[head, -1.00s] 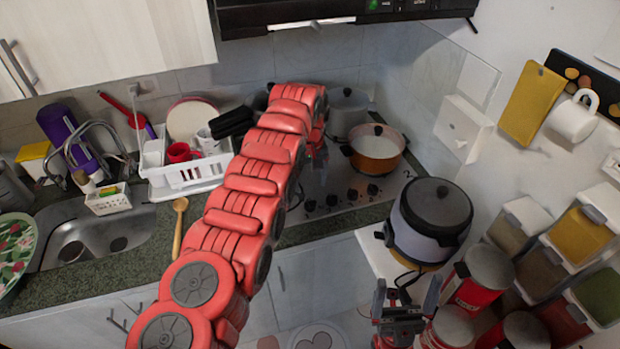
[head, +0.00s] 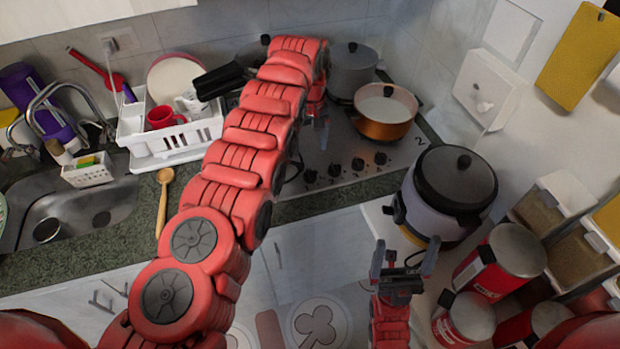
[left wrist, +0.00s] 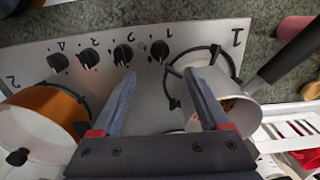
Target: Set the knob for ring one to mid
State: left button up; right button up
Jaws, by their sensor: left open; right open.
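The knob for ring one (left wrist: 160,50) is black and round, at the right end of the row in the left wrist view, beside a printed 1. In the head view it is the leftmost knob (head: 310,176) on the stove front (head: 345,190). The exact knob angle is hard to read. My left gripper (left wrist: 160,73) is open and empty above the stove, its fingers apart with the ring one knob ahead of the gap. In the head view its arm partly hides the stove. My right gripper (head: 403,260) is open and empty, low and away from the stove.
Several other knobs (left wrist: 123,53) stand in the same row. An orange pot (left wrist: 45,120) and a light pan with a dark handle (left wrist: 285,55) sit on the stove. A rice cooker (head: 450,195) stands near my right gripper. A dish rack (head: 190,140) is left of the stove.

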aim_at(310, 172)
pick_arm(q)
notch_tip(310, 172, down, 8)
jog(key=b, duration=0.7)
jog(key=shift+s+r+b, duration=0.1)
jog(key=shift+r+b, duration=0.1)
jog(key=shift+b, duration=0.1)
jog(key=shift+f, duration=1.3)
grip_shut()
